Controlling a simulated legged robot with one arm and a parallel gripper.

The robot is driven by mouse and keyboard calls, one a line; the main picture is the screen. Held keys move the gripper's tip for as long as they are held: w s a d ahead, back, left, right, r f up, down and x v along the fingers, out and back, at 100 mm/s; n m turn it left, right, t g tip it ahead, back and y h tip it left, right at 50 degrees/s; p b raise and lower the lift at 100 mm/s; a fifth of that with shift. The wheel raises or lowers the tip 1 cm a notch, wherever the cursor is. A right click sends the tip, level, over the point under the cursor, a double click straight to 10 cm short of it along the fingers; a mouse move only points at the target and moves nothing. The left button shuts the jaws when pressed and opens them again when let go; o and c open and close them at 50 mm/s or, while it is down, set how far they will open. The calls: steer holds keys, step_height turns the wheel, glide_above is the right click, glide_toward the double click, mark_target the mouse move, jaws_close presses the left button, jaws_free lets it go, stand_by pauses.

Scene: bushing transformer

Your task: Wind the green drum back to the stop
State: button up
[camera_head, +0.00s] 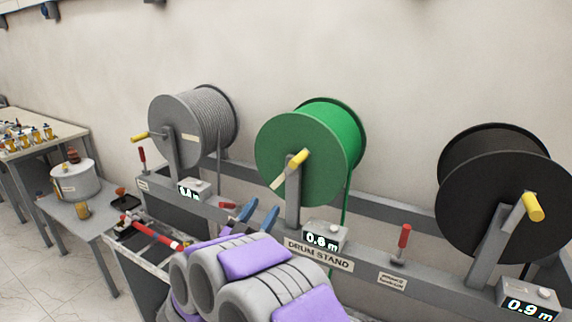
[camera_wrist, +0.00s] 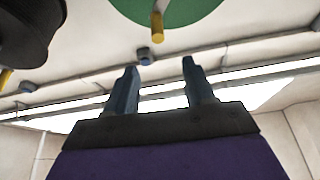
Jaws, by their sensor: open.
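The green drum (camera_head: 310,155) hangs in the middle of the drum stand (camera_head: 352,262), with a yellow crank handle (camera_head: 298,158) on its face. Green cable runs down from its right side. A display (camera_head: 322,238) below it reads 0.6 m. My gripper (camera_head: 258,215) is open and empty, below and left of the green drum and apart from the handle. In the wrist view, my gripper's two fingers (camera_wrist: 158,88) are spread, with the green drum (camera_wrist: 175,8) and its yellow handle (camera_wrist: 157,28) beyond them.
A grey drum (camera_head: 195,125) stands left and a black drum (camera_head: 500,195) right, each with a yellow handle. A red lever (camera_head: 402,240) stands between the green and black drums; another red lever (camera_head: 142,158) is at far left. A side table (camera_head: 85,225) holds a round pot (camera_head: 75,182).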

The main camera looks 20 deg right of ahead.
mark_target(295, 163)
steer(key=b+x, duration=0.2)
steer(key=x, duration=1.4)
steer(key=shift+d, duration=0.25)
steer(key=shift+w+d+r, duration=0.1)
steer(key=shift+w+d, duration=0.2)
steer(key=shift+d, duration=0.4)
steer(key=shift+a, duration=0.35)
steer(key=c, duration=0.4)
jaws_close()
